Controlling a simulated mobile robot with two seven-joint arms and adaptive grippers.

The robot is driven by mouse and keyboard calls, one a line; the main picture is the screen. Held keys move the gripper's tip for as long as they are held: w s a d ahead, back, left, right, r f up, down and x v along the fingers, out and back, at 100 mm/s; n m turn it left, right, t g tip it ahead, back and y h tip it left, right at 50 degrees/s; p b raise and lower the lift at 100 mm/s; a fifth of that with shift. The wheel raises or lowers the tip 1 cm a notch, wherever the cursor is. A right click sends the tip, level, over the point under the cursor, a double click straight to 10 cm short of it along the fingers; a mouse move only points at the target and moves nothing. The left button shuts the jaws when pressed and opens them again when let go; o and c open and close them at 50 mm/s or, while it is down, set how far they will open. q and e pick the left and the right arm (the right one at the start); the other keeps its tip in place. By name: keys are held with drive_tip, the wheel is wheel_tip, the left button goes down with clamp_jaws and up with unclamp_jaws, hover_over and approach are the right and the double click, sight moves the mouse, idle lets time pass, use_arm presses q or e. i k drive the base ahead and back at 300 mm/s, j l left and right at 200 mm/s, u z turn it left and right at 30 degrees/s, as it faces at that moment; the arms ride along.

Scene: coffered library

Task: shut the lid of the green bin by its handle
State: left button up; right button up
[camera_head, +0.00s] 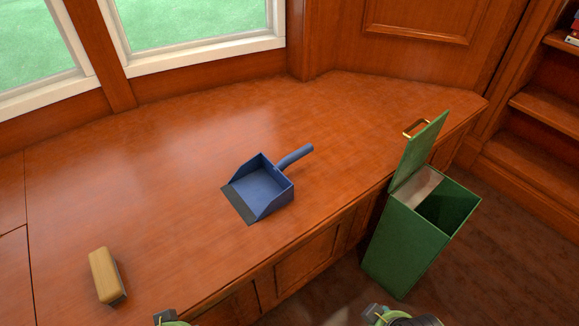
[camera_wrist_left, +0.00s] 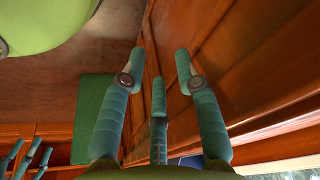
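The green bin (camera_head: 407,243) stands on the floor against the right end of the wooden bench. Its lid (camera_head: 417,155) is raised, tilted up on the bench side, with a brass handle (camera_head: 414,129) on its outer face near the top. The bin's mouth is open. A green panel in the left wrist view (camera_wrist_left: 92,115) appears to be the bin. My left gripper (camera_wrist_left: 160,62) is open and empty, its fingers apart. My right gripper (camera_wrist_left: 27,155) shows fingers spread apart and empty; only its edge shows low in the head view. Neither touches the bin.
A blue dustpan (camera_head: 262,188) lies mid-bench, its handle pointing to the upper right. A tan-topped block, perhaps a brush (camera_head: 106,275), is at the bench's front left. Shelves (camera_head: 545,105) stand at the right. The bench top (camera_head: 340,120) between dustpan and lid is clear.

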sight(419, 147)
drive_tip(key=i+l+z, duration=0.1)
drive_tip(key=l+z, duration=0.35)
drive_tip(key=i+l+z, duration=0.15)
drive_tip(key=l+z, duration=0.25)
